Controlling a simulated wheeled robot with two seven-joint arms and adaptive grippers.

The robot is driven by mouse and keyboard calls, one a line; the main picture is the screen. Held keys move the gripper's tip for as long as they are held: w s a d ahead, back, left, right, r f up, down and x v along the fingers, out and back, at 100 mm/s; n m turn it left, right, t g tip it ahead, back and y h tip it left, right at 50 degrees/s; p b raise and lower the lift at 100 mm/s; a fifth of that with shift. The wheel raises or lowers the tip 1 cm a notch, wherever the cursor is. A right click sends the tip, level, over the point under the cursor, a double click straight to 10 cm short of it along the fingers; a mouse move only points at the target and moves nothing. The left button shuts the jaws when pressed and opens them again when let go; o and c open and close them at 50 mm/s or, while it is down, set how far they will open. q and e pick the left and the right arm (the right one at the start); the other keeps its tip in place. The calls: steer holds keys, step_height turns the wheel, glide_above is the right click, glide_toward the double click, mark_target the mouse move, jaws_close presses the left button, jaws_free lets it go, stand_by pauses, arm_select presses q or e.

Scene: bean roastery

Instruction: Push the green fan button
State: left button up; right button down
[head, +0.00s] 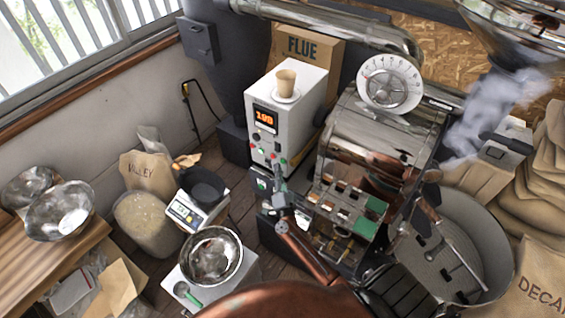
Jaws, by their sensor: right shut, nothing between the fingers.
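The white control box (285,110) stands left of the roaster, with a lit orange display (265,118) on its front. Small coloured buttons (273,156) sit below the display, green and red among them; they are too small to tell exactly which is the fan button. My right gripper (278,173) is shut and empty, its tips close to the lower front of the box, just below the buttons. I cannot tell whether it touches anything. My left gripper is not in view.
A paper cup (286,83) stands on top of the control box. The roaster (372,135) and its round cooling tray (490,240) are to the right. A scale (188,212), a steel bowl (211,257) and a bean bin (146,220) are left of my arm.

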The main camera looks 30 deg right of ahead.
steer(key=shift+d, duration=0.15)
stand_by(0.4)
steer(key=shift+w+d, duration=0.1)
steer(key=shift+d, duration=0.2)
steer(key=shift+w+d, duration=0.2)
steer(key=shift+d, duration=0.2)
stand_by(0.7)
steer(key=shift+s+a, duration=0.1)
steer(key=shift+a, duration=0.1)
steer(key=shift+s+a+p, duration=0.25)
steer(key=shift+a+p, duration=0.25)
steer(key=shift+a, duration=0.15)
steer(key=a, duration=0.1)
steer(key=s+a, duration=0.1)
steer(key=a, duration=0.1)
steer(key=s+a+p, duration=0.1)
steer(key=shift+a, duration=0.3)
